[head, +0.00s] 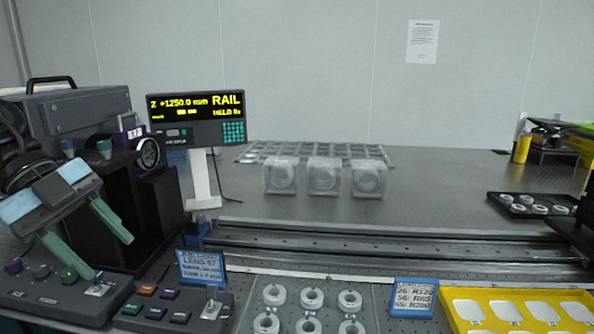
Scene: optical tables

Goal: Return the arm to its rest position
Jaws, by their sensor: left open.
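My left gripper (110,258) is at the lower left of the head view, its arm coming in from the left edge. Its two green fingers point down and to the right and stand apart, with nothing between them. It appears in front of the dark equipment and above a control box (57,292) with knobs and a small lever. I cannot tell the exact height of the fingertips over the box. My right gripper does not show.
A rail display (197,118) stands behind on a white post. Metal rails (400,246) cross the table (440,185). Three clear boxes (323,177) stand mid-table.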

